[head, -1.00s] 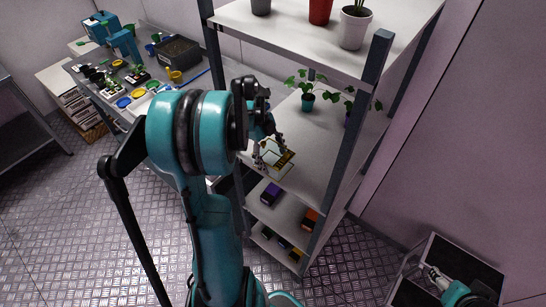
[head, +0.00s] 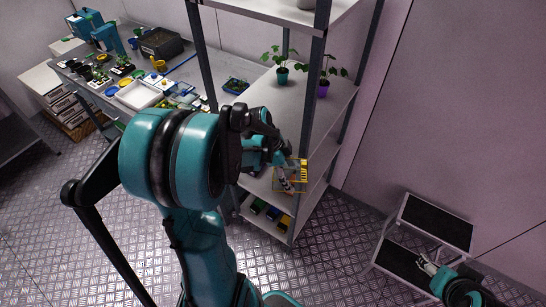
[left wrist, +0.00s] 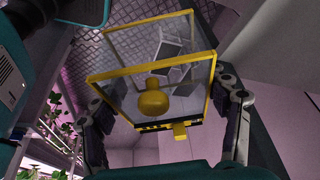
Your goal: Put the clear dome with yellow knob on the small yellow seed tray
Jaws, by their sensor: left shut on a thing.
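The clear dome with yellow edges (head: 303,172) is in my left gripper (head: 287,176), in front of the rack's middle shelves. In the left wrist view the dome (left wrist: 150,62) fills the middle, tilted, with its yellow knob (left wrist: 153,100) towards the camera. The left gripper (left wrist: 168,105) has one finger on each side of it. A small yellow tray-like thing (head: 285,222) is on the rack's bottom shelf; I cannot tell if it is the seed tray. My right gripper (head: 427,266) is low at the right; its opening is unclear.
The rack's upright post (head: 313,130) stands close beside the dome. Two potted plants stand on the shelf (head: 262,110) above it. A step ladder (head: 436,222) stands at the right. The bench (head: 185,75) at the back left is crowded. The floor between rack and ladder is clear.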

